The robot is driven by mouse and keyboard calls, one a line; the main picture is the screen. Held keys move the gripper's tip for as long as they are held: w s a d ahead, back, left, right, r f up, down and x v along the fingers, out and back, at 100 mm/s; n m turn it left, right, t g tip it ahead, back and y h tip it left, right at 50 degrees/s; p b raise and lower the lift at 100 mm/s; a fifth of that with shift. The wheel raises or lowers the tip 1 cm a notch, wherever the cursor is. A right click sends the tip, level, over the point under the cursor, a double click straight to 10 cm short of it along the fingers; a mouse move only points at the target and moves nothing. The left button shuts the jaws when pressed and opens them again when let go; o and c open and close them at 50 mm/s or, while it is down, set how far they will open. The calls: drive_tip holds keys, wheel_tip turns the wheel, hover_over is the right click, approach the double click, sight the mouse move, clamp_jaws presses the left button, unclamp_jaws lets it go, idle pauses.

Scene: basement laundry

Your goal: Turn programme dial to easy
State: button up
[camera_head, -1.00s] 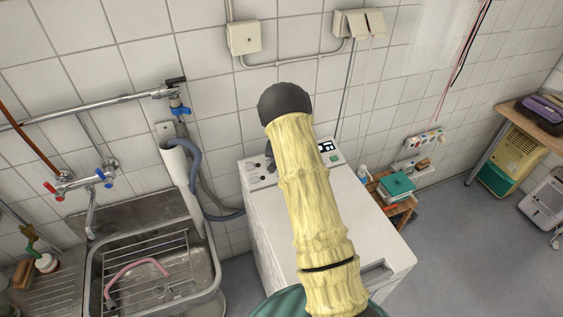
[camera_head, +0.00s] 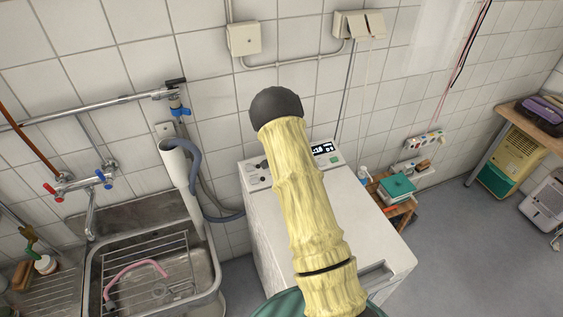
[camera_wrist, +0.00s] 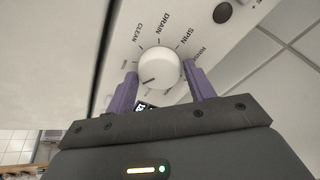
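The white round programme dial (camera_wrist: 160,67) is in the wrist view on a white panel, with a dark mark at its lower left edge. The words CLEAN, DRAIN, SPIN and a partly covered RINSE run around its upper side; no label EASY is readable. My gripper (camera_wrist: 161,72) has its two purple fingers apart, one on each side of the dial. They are very close to its rim; I cannot tell whether they touch it. In the head view the washing machine (camera_head: 258,232) stands against the wall, and my arm hides the dial and gripper.
A dark round button (camera_wrist: 222,12) sits above right of the dial, and part of a lit display (camera_wrist: 146,106) shows below it. A sink (camera_head: 207,300) with a wire rack is left of the machine. A grey hose (camera_head: 225,216) hangs between them. A stool with books (camera_head: 398,187) stands right.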

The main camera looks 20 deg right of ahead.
drive_tip(key=shift+o, duration=1)
drive_tip(key=shift+r, duration=0.1)
drive_tip(key=b+v, duration=0.3)
drive_tip(key=v, duration=1.4)
drive_tip(key=shift+s+r, duration=0.1)
drive_tip(key=s+a+n, duration=0.5)
drive_tip(key=s, duration=0.8)
drive_tip(key=s+a+n+g+y, duration=0.1)
drive_tip(key=s+a+n, duration=0.3)
drive_tip(key=s, duration=1)
drive_tip(key=shift+a+r+n, duration=0.3)
drive_tip(key=shift+a+n, duration=0.1)
drive_tip(key=shift+a, duration=0.85)
